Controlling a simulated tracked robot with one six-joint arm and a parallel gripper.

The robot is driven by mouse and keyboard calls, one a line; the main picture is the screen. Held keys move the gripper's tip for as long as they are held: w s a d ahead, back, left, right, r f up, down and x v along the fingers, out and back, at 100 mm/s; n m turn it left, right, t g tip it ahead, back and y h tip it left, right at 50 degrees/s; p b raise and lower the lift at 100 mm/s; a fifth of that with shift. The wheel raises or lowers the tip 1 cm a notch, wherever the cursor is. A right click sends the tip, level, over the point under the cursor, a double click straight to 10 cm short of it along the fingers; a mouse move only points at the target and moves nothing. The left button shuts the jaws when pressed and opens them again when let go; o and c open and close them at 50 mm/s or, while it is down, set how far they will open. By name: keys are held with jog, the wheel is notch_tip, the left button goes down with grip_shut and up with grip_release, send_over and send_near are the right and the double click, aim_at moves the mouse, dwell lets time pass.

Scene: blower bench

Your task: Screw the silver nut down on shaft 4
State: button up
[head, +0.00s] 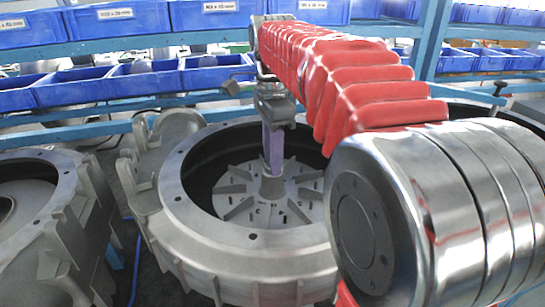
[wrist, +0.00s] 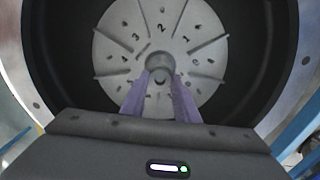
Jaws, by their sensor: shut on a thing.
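My gripper (head: 273,170) reaches straight down into the round blower housing, its two purple fingers at the central hub. In the wrist view the fingertips (wrist: 161,77) are closed in from both sides on a small grey round part at the hub, which I take to be the silver nut (wrist: 160,75). The fingers hide much of it, and its thread and height on the shaft cannot be made out. Under it is the grey bladed impeller (head: 242,207), which carries dark numbers in the wrist view (wrist: 120,38). No separate label for shaft 4 is readable.
Another housing (head: 60,190) stands at the left, and one more shows partly behind my arm at the right. Blue shelves with blue bins (head: 145,78) run along the back.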

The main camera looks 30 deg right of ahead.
jog(key=m, duration=0.4)
jog(key=shift+m, duration=0.3)
jog(key=m, duration=0.3)
grip_shut()
jog(key=o, duration=0.8)
grip_release()
